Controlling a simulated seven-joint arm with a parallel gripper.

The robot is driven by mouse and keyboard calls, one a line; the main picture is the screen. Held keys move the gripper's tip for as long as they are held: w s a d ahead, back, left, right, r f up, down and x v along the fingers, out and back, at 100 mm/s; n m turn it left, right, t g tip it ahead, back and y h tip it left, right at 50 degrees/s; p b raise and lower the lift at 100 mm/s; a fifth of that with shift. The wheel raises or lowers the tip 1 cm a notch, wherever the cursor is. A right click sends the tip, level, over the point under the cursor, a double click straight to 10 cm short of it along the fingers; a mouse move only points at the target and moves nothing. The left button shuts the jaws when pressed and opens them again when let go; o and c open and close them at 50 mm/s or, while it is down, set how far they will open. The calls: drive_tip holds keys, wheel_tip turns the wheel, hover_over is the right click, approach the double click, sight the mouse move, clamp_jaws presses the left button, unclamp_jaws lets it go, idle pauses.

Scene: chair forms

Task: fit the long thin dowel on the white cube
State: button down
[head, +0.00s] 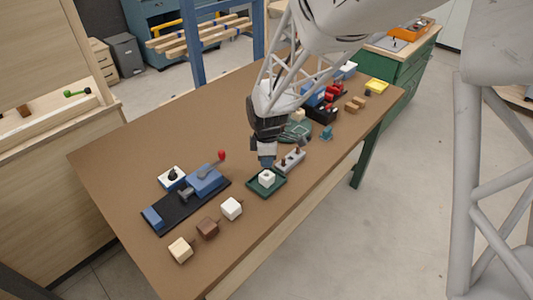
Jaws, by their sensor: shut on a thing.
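A white cube (267,179) sits in a small dark green tray (278,186) near the middle of the table. My gripper (266,164) points down directly above this cube, with its fingertips very close to the cube's top. It is shut on a thin piece, which looks to be the long thin dowel. The fingers mostly hide the dowel, and I cannot tell whether it touches the cube. A second white cube (231,208) stands on the bare table to the left of the tray.
A grey block (290,159) with small pegs stands just right of the tray. A brown cube (207,228) and a beige cube (180,250) are at front left. A blue vise-like device (205,181) on a black base lies left.

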drive_tip(key=shift+f, duration=0.95)
drive_tip(key=shift+f, duration=1.5)
idle(1.8)
drive_tip(key=c, duration=0.5)
unclamp_jaws()
drive_tip(key=shift+r, duration=0.15)
drive_tip(key=shift+r, duration=3.3)
drive_tip(key=shift+r, duration=0.1)
